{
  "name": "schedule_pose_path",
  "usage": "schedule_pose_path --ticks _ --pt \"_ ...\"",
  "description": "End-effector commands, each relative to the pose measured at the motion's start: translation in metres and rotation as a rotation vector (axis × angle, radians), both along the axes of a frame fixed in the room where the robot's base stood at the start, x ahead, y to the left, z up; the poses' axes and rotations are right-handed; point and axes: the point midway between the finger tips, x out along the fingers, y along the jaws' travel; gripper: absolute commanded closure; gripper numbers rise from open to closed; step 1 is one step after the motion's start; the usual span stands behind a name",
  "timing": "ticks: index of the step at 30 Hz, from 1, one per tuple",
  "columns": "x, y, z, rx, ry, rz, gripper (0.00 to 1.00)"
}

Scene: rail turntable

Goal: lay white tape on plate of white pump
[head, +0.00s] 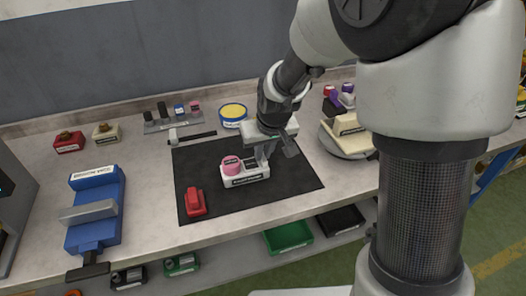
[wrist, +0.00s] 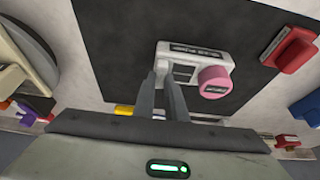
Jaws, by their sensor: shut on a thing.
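My gripper (wrist: 162,84) points down over the black mat (head: 205,160). It is shut at the end of a labelled white piece with a round pink part (head: 245,173), which I take to be the white tape. The wrist view shows this white piece (wrist: 200,56) at the fingertips, on or just above the mat; its exact contact is partly hidden by the fingers. A cream block with a dark label (head: 347,125) sits on a round grey turntable (head: 342,147) at the right, partly behind my arm. I cannot tell which thing is the white pump.
A red piece (head: 194,203) lies at the mat's front left. A blue device (head: 95,215) stands at left. Small red (head: 69,143) and cream (head: 105,133) labelled pieces, a rack of small blocks (head: 172,122) and a yellow-topped round tin (head: 233,113) line the back. The mat's front right is clear.

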Motion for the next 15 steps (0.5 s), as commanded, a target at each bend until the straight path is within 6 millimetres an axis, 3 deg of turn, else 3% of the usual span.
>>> schedule_pose_path --ticks 3,4,7,15 --pt "-0.0001 0.0 -0.0027 0.0 0.0 0.0 1.0" --pt "0.0 0.0 -0.0021 0.0 0.0 0.0 0.85" --pt "0.0 0.0 -0.0017 0.0 0.0 0.0 0.69" --pt "-0.0001 -0.0001 -0.0016 0.0 0.0 0.0 0.67"
